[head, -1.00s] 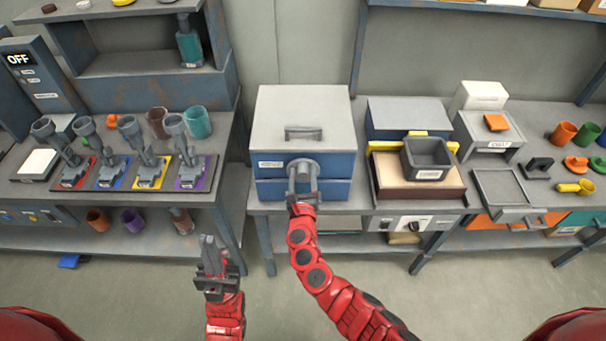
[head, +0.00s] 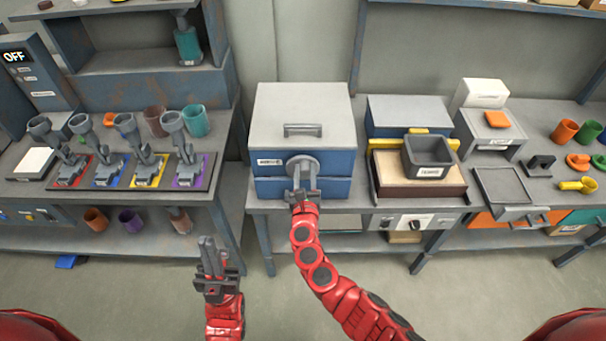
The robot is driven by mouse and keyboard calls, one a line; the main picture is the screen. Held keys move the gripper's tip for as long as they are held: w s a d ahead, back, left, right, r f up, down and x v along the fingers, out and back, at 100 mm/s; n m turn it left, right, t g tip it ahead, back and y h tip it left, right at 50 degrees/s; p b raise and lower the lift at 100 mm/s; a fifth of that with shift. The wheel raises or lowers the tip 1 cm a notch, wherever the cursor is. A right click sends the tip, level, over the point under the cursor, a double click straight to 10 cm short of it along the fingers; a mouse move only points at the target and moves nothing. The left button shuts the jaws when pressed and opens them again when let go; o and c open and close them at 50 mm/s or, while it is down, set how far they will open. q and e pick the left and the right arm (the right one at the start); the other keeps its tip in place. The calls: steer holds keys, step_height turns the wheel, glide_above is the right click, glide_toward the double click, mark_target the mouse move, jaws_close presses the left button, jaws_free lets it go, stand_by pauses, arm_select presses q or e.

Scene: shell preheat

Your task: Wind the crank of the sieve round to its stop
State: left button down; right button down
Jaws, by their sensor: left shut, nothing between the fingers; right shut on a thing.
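The sieve (head: 337,163) is a blue box with a light grey lid and a handle on top, standing on the left end of the middle bench. A round grey crank hub (head: 302,164) sits on its front face. My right gripper (head: 302,188) is at the front of the sieve, shut on the crank just below the hub; the fingers hide most of the crank's handle. My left gripper (head: 209,250) is shut and empty, low in front of the gap between the benches, apart from everything.
The left bench holds several grey tools on coloured pads (head: 105,172) and some cups. Right of the sieve stand a dark open box (head: 430,154) on a tan-topped block and a flat grey tray (head: 502,186).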

mark_target(303, 178)
steer(key=m+b, duration=0.1)
steer(key=d+f+m+b, duration=0.1)
steer(key=m+b, duration=0.1)
steer(key=shift+m, duration=0.3)
steer(key=f+m+b, duration=0.1)
steer(key=m+b, duration=0.3)
steer(key=b, duration=0.1)
steer(key=d+f+m+b, duration=0.1)
steer(key=m+b, duration=0.4)
steer(key=d+f+m+b, duration=0.1)
steer(key=m+b, duration=0.3)
steer(key=b, duration=0.1)
steer(key=shift+f+m, duration=0.3)
steer(key=a+f+m+b, duration=0.1)
steer(key=m+b, duration=0.3)
steer(key=b, duration=0.1)
steer(key=f+m+b, duration=0.1)
steer(key=m+b, duration=0.4)
steer(key=b, duration=0.1)
steer(key=a+m+b, duration=0.1)
steer(key=m+b, duration=0.3)
steer(key=b, duration=0.1)
steer(key=shift+a+f, duration=0.35)
steer(key=shift+f, duration=0.05)
steer(key=m+b, duration=0.2)
steer(key=shift+a+m+b, duration=0.3)
steer(key=shift+a, duration=0.05)
steer(key=shift+a+r+m+b, duration=0.1)
steer(key=shift+r+m+b, duration=0.1)
steer(key=shift+m+b, duration=0.15)
